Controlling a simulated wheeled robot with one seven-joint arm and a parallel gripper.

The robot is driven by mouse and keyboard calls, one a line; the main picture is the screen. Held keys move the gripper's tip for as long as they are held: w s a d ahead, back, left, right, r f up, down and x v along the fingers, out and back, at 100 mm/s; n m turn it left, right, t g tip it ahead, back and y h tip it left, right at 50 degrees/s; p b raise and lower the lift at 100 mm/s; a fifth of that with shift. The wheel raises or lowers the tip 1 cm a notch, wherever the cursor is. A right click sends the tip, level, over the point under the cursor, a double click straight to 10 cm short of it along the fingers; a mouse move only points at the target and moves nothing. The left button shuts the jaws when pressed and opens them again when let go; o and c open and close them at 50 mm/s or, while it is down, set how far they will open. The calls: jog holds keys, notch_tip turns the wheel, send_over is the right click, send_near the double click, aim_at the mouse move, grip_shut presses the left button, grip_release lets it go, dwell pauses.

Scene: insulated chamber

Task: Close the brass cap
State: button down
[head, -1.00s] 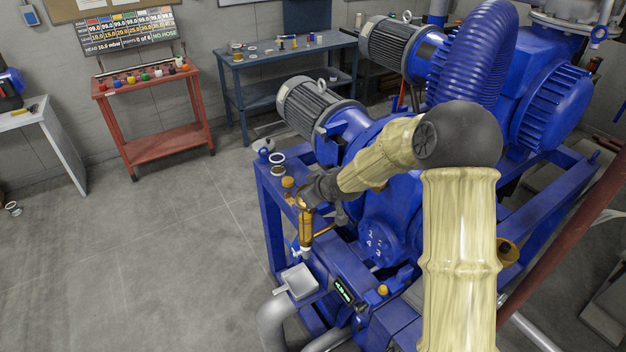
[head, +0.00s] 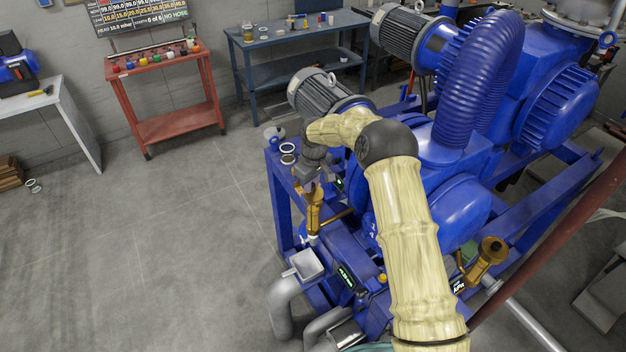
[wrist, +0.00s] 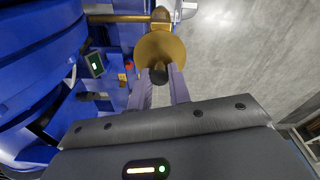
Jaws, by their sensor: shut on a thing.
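The brass cap (wrist: 160,48) shows in the wrist view as a round disc with a darker knob toward me. My gripper (wrist: 160,78) is shut on that knob, one grey finger on each side. A brass pipe (wrist: 118,18) runs left from the fitting behind the disc. In the head view, my gripper (head: 310,186) points down at the top of an upright brass fitting (head: 313,213) at the blue machine's front left corner. The gripper and wrist hide the cap's top there, so how far it is closed is not clear.
Blue frame rails (head: 284,205) and white rings (head: 288,154) are close by. Another brass fitting (head: 487,255) stands at the right. A red cart (head: 172,100) is at the back. The floor at left is mostly clear.

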jog(key=shift+w+a+f+g+h, duration=0.15)
jog(key=shift+w+f+g+h, duration=0.15)
jog(key=shift+g+h, duration=0.3)
jog(key=c, duration=1.3)
grip_release()
notch_tip(320, 180, up, 17)
jog(key=b, duration=0.4)
jog(key=shift+a+r, duration=0.15)
jog(key=shift+b, duration=0.3)
